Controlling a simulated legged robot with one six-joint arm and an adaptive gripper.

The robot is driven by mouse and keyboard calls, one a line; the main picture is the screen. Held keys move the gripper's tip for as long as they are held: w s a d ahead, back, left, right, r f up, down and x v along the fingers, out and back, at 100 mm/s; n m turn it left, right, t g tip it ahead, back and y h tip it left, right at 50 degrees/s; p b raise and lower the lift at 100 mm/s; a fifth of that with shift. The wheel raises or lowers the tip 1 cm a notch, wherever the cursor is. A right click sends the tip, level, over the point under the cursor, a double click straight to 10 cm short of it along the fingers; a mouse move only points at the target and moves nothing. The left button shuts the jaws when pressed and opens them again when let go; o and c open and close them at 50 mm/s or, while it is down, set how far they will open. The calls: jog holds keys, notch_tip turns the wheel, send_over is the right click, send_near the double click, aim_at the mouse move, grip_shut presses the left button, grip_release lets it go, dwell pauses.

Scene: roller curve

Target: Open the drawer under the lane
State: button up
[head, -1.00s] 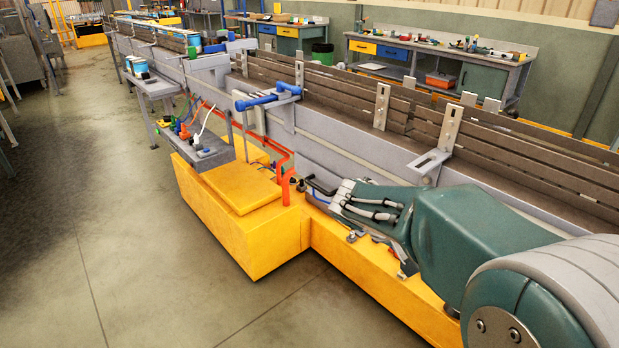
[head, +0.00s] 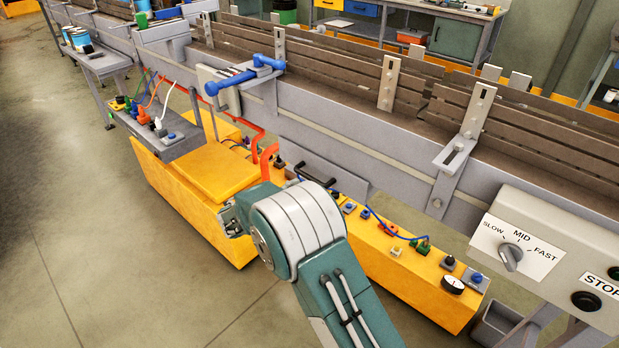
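The drawer under the lane shows as a grey front panel (head: 335,176) with a black bar handle (head: 316,172) at its upper left. It hangs under the grey side of the lane (head: 400,178), above the yellow base. The drawer looks shut. My arm rises from the bottom of the head view, and its large joint stands in front of the yellow base, left of and below the handle. A small grey and dark part of my arm's end (head: 231,216) shows left of that joint. My fingers are mostly hidden, so their opening cannot be seen.
A yellow base (head: 405,272) with several small switches, cables and a gauge (head: 453,285) runs below the drawer. An orange pipe (head: 266,160) stands just left of it. A speed control box (head: 545,245) is at right. The floor at left is clear.

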jog(key=x, duration=0.8)
jog(key=shift+w+a+f, duration=0.15)
jog(key=shift+w+f, duration=0.05)
jog(key=shift+w, duration=0.25)
jog(key=shift+d, duration=0.5)
jog(key=shift+a, duration=0.1)
grip_shut()
jog(key=shift+a, duration=0.15)
